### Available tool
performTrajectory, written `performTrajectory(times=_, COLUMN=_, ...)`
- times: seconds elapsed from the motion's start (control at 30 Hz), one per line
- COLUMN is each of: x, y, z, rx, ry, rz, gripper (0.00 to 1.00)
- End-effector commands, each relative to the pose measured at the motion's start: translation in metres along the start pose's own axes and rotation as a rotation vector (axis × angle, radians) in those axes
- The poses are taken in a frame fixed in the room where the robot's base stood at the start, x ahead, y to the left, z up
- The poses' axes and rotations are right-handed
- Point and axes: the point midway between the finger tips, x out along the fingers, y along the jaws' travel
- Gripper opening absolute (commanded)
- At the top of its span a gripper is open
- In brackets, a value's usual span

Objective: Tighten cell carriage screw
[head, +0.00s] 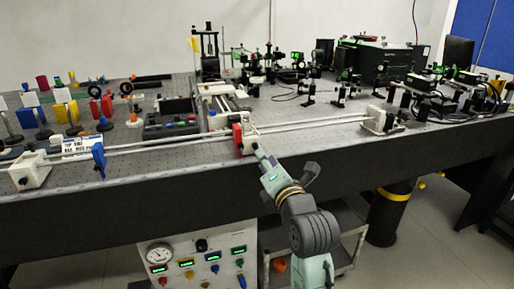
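A small carriage with a pale block (249,135) and a red plate (237,138) sits on two parallel metal rails (310,125) near the front edge of the bench. My arm reaches up from the lower right, and my gripper (259,152) is at the right front side of the carriage, very close to it. Whether it touches the carriage is too small to tell. The fingers are too small to show whether they are open or shut. No separate screw can be made out on the carriage; it may be hidden by my gripper.
The rails run from a white end block (28,172) at the left to another (384,121) at the right. A blue plate (99,161) stands on the left part. A control box (171,122) and several optics stand behind. A gauge panel (198,262) is below.

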Motion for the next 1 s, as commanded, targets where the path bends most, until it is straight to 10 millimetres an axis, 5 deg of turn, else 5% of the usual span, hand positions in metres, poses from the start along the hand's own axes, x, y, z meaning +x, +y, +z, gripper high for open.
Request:
performTrajectory(times=0.33, x=0.053, y=0.002, z=0.000, rx=0.000, ry=0.001, rz=0.000, gripper=0.22)
performTrajectory(times=0.73, x=0.060, y=0.001, z=0.000, rx=0.000, ry=-0.001, rz=0.001, gripper=0.21)
performTrajectory(times=1.0, x=0.059, y=0.001, z=0.000, rx=0.000, ry=-0.001, rz=0.001, gripper=0.03)
